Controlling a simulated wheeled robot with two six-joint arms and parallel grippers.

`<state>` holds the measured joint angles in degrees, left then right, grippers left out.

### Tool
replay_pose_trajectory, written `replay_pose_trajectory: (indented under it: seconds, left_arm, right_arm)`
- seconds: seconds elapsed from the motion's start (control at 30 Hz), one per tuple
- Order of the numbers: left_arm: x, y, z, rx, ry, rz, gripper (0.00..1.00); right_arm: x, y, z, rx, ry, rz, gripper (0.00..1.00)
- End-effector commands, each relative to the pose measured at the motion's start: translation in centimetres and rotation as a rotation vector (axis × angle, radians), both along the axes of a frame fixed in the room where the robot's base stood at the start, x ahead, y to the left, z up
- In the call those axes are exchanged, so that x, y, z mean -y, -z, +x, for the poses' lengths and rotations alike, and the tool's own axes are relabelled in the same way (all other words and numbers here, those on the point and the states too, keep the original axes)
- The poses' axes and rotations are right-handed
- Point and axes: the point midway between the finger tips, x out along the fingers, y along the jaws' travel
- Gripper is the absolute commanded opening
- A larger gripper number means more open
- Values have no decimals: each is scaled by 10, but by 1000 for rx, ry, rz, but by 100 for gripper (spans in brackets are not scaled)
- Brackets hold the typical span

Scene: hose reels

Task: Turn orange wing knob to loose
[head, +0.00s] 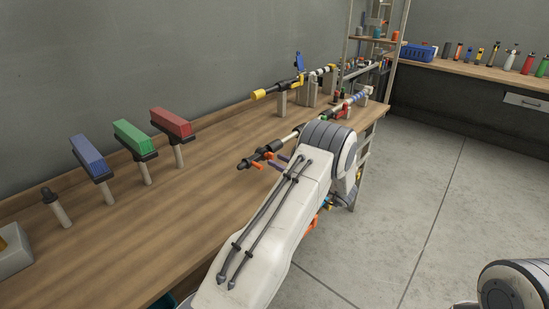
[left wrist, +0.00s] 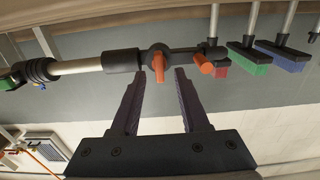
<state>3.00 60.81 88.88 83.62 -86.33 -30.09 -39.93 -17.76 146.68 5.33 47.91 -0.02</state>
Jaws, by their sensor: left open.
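In the left wrist view an orange wing knob (left wrist: 158,65) sits on a black collar of a pole with a black sleeve (left wrist: 120,60). A second orange knob (left wrist: 203,64) sits further right on the same pole. My left gripper (left wrist: 156,75) is open, its two dark fingers apart, with the first knob between the fingertips' lines and not gripped. Whether the fingers touch it cannot be told. In the head view the pole's dark end (head: 245,163) and small orange parts (head: 258,156) show beside my left arm, which hides much of the pole. My right gripper is not in view.
Blue (head: 88,156), green (head: 135,138) and red (head: 171,122) brush-like blocks stand on posts on the wooden bench (head: 150,215).

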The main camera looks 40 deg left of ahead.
Motion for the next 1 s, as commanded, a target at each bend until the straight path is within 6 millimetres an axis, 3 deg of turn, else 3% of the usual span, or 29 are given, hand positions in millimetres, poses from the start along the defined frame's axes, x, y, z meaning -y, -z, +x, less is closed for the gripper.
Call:
replay_pose_trajectory:
  seconds: [0.2, 0.5, 0.53, 0.63, 1.0]
  left_arm:
    - [-22, 0, 2, -1, 1, 0, 45]
    - [-24, 0, 2, 0, 2, 0, 45]
    - [-24, 0, 2, 0, 2, 0, 41]
    - [-24, 0, 2, 0, 2, -1, 3]
    - [-24, 2, 2, 28, 3, -3, 0]
  right_arm:
    - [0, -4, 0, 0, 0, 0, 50]
    - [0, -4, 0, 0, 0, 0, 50]
    - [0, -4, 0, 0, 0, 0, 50]
    - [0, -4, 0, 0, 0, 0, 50]
    - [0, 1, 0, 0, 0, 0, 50]
